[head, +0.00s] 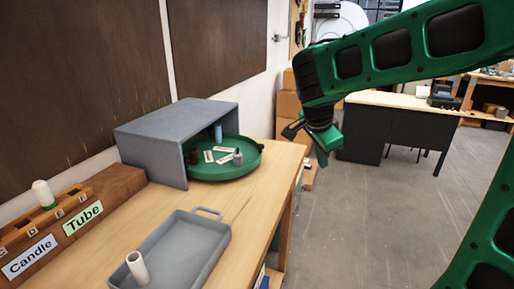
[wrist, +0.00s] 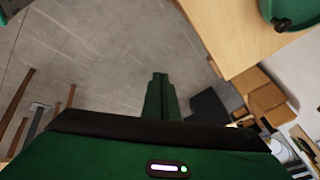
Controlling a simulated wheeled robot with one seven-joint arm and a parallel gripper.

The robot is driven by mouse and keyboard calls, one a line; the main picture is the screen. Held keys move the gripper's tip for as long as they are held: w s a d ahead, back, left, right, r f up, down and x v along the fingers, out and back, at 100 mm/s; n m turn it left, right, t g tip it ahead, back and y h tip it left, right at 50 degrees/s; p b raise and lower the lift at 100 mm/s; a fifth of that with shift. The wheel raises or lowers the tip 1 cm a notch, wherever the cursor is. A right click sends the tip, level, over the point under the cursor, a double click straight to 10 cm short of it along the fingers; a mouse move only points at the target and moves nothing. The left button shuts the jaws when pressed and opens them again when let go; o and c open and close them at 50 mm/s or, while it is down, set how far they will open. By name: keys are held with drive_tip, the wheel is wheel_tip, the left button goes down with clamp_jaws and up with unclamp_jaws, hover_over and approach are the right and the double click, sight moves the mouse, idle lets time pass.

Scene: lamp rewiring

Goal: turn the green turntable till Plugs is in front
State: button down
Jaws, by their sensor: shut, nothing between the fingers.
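The green turntable (head: 215,174) stands on the wooden bench, its back part hidden under a grey open-fronted cover (head: 178,130). It carries small white labels (head: 208,156), a grey cylinder (head: 238,159), a dark brown piece (head: 193,157) and a bluish upright piece (head: 218,132). The labels are too small to read, so I cannot tell which is Plugs. In the wrist view part of the turntable (wrist: 288,10) shows at the top right. My gripper (head: 323,153) is shut and empty, in the air right of the bench, apart from the turntable. Its closed fingers (wrist: 160,80) point over the floor.
A grey tray (head: 190,245) with a white cylinder (head: 137,268) lies on the near bench. A wooden rack (head: 70,215) labelled Candle and Tube is at left. Cardboard boxes (head: 288,127) stand behind the bench. Open floor (head: 370,220) lies to the right, with a dark desk (head: 395,130) beyond.

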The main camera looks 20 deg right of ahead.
drive_tip(key=w+a+r+m+t, duration=0.15)
drive_tip(key=w+a+m, duration=0.25)
drive_tip(key=w+a, duration=0.4)
drive_tip(key=w+a+r+m+t, duration=0.1)
drive_tip(key=w+a+m+t, duration=0.3)
drive_tip(key=a, duration=0.6)
drive_tip(key=shift+n+g, duration=0.5)
drive_tip(key=shift+g, duration=0.35)
drive_tip(key=x, duration=0.4)
drive_tip(key=w+r+x, duration=0.1)
drive_tip(key=x, duration=0.3)
drive_tip(key=w+x, duration=0.1)
drive_tip(key=x, duration=0.3)
drive_tip(key=shift+w+d+r, duration=0.15)
drive_tip(key=shift+d+r, duration=0.05)
drive_tip(key=shift+d, duration=0.15)
drive_tip(key=shift+w+d, duration=0.3)
drive_tip(key=shift+w, duration=0.1)
drive_tip(key=shift+w+a, duration=0.1)
drive_tip(key=shift+w, duration=0.05)
